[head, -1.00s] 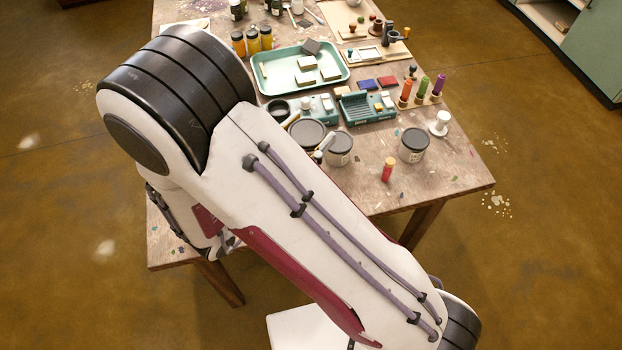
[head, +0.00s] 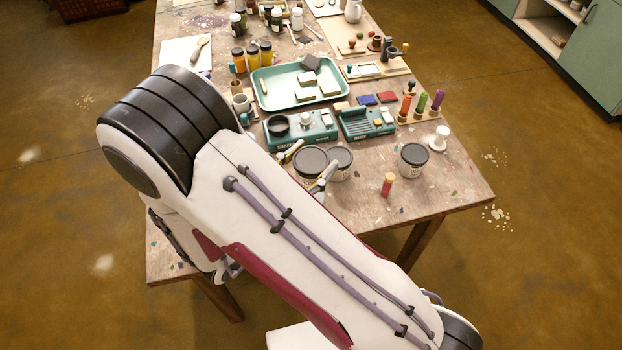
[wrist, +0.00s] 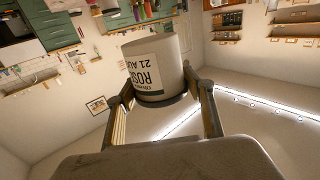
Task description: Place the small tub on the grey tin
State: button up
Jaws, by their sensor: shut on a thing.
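My gripper (head: 308,164) is shut on a small pale tub with a dark grey lid (head: 311,158), a finger on either side. In the wrist view the tub (wrist: 155,62) sits between the fingers, its printed label upside down in the picture. Just right of and partly behind it in the head view is a pale container with a grey lid (head: 340,159), partly hidden. A similar grey-lidded container (head: 414,161) stands apart further right. I cannot tell which of these two is the grey tin. The gap below the held tub is hidden.
A red stick (head: 388,185) stands upright between the containers and the front edge. A white knob-topped piece (head: 439,138) is at the right edge. Teal devices (head: 315,132) and a teal tray (head: 262,98) lie behind. Bare table (head: 440,185) shows at the front right.

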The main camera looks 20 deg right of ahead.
aim_at(311, 180)
jog(key=shift+f, duration=1.25)
jog(key=shift+f, duration=2.05)
jog(key=shift+f, duration=0.1)
jog(key=o, duration=1.3)
jog(key=shift+c, duration=0.2)
jog(key=v, duration=1.2)
